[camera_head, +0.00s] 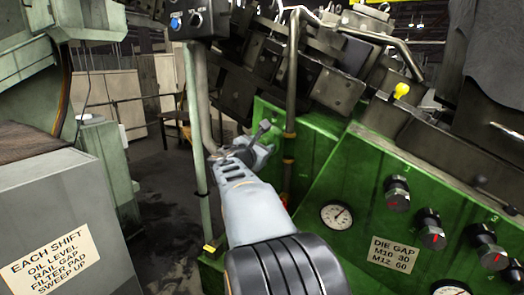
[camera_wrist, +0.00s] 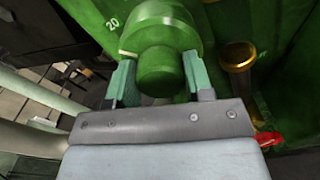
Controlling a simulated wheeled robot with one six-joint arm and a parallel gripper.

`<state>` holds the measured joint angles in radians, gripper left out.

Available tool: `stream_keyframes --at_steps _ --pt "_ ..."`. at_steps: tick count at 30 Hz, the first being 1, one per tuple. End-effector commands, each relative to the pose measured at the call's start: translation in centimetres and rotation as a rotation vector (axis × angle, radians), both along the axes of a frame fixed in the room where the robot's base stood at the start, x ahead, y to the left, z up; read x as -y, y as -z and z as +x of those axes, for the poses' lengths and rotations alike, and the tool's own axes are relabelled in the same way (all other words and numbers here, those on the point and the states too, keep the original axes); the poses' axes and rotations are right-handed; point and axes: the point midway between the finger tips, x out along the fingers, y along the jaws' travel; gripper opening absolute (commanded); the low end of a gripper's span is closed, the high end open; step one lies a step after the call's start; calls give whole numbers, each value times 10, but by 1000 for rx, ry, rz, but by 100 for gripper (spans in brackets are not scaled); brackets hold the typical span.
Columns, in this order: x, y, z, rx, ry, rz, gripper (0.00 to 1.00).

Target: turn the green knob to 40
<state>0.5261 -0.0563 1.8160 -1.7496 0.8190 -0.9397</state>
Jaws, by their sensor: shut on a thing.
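The green knob (camera_wrist: 160,68) fills the top middle of the wrist view, a round grip in front of a wider green collar. A pale mark shows at the collar's left edge, and a white "20" (camera_wrist: 112,23) is on the green panel to the upper left. My gripper (camera_wrist: 158,76) has one finger on each side of the knob and is shut on it. In the head view my gripper (camera_head: 262,142) is at the green machine's left part, and I cannot make out the knob there. No "40" mark shows.
A brass-coloured fitting (camera_wrist: 238,57) stands close to the right of my gripper. A vertical pipe (camera_head: 291,90) rises near my arm. Right on the green panel are a gauge (camera_head: 337,216), several black knobs (camera_head: 397,193) and a die gap sign (camera_head: 394,254). Open floor (camera_head: 170,215) lies left.

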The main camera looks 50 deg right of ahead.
Motion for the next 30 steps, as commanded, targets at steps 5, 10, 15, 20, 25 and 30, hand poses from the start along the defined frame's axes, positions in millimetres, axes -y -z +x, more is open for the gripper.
stream_keyframes --at_steps 5,10,15,20,25,30 --pt "0 8 0 144 -1 33 24" --pt "0 8 -1 301 0 72 24" --pt "0 8 -1 460 0 111 24" --pt "0 7 -1 607 -1 148 24" --pt "0 8 -1 762 0 187 24" --pt "0 7 -1 920 0 226 24"
